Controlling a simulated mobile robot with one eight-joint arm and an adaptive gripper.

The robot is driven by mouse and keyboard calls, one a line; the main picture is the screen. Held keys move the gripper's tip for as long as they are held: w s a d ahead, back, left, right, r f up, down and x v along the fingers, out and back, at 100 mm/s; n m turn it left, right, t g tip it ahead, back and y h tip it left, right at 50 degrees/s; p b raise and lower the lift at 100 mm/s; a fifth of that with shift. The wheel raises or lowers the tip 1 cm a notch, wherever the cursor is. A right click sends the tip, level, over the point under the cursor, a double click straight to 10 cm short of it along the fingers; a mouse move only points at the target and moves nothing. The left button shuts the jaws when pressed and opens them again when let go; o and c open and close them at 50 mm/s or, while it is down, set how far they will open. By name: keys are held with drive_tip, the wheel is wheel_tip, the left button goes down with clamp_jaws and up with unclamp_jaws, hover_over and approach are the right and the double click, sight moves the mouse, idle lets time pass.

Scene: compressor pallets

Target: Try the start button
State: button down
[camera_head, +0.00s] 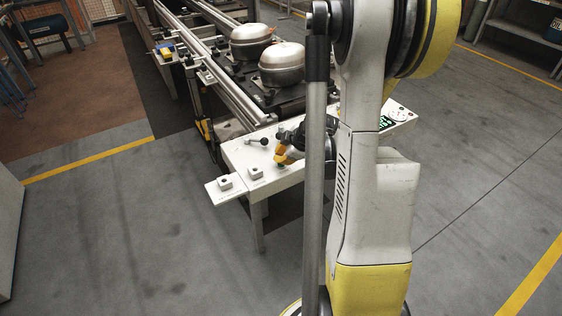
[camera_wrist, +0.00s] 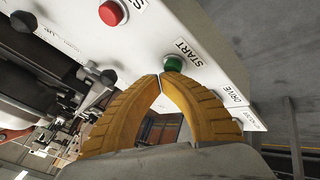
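The green start button (camera_wrist: 174,63) sits on a white panel (camera_wrist: 205,38) beside a label reading START in the wrist view. My gripper (camera_wrist: 161,79) has two ridged yellow-orange fingers whose tips meet, with nothing between them. The tips are right beside the green button in the picture; I cannot tell whether they touch it. In the head view my gripper (camera_head: 281,158) is low over the white control panel (camera_head: 236,158), partly hidden by my arm.
A red button (camera_wrist: 111,12) is on the same panel, near the start button. Metal compressors (camera_head: 283,65) sit on the conveyor behind. Open floor (camera_head: 130,240) lies to the left.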

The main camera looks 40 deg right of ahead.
drive_tip(key=shift+r+p, duration=0.35)
drive_tip(key=shift+r, duration=0.3)
drive_tip(key=shift+r, duration=0.1)
drive_tip(key=shift+r+p, duration=1.8)
drive_tip(key=shift+r, duration=0.6)
